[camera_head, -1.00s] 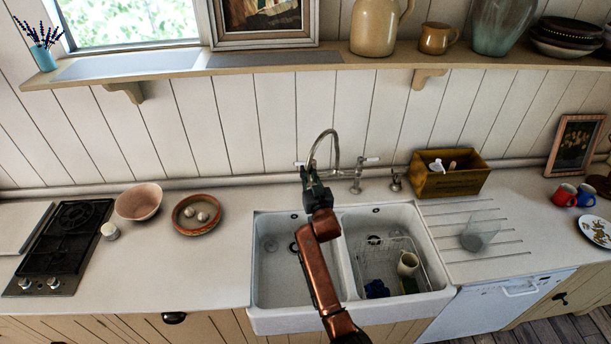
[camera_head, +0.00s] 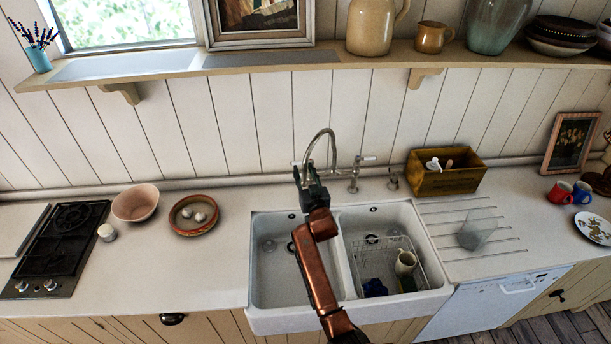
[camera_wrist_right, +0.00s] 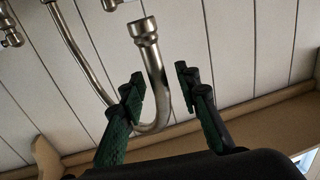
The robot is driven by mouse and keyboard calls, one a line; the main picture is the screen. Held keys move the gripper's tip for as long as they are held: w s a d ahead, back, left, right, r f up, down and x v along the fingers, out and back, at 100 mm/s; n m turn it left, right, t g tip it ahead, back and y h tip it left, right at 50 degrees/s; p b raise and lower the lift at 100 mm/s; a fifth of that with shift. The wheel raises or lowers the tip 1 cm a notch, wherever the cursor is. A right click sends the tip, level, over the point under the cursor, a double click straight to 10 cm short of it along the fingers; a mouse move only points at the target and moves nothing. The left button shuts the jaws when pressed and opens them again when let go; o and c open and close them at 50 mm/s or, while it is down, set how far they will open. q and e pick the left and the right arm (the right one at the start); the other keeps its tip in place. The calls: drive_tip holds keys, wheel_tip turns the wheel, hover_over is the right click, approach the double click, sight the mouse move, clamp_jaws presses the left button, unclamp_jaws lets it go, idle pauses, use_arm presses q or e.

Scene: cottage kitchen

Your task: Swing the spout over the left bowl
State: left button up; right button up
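The metal spout (camera_head: 330,140) is a tall curved pipe on the tap behind the double sink. Its arc leans left, and its tip end is close to my right gripper (camera_head: 299,174), over the back of the left bowl (camera_head: 272,285). In the right wrist view the spout (camera_wrist_right: 153,62) shows its open nozzle, and its curve runs between the two fingers of my right gripper (camera_wrist_right: 160,80). The fingers are apart, with gaps to the pipe; I cannot tell whether one touches it. My right forearm covers part of the left bowl and the divider. My left gripper is not in view.
The right bowl (camera_head: 352,222) holds a wire rack (camera_head: 372,262) with a cream mug (camera_head: 405,262). Tap handles flank the spout. A wooden box (camera_head: 447,180) stands right of the tap, a glass (camera_head: 477,230) on the drainer. A terracotta dish (camera_head: 184,226) sits left of the sink.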

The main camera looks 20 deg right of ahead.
drive_tip(key=s+a, duration=0.1)
drive_tip(key=s, duration=1)
drive_tip(key=shift+s+a, duration=0.4)
drive_tip(key=shift+f, duration=0.1)
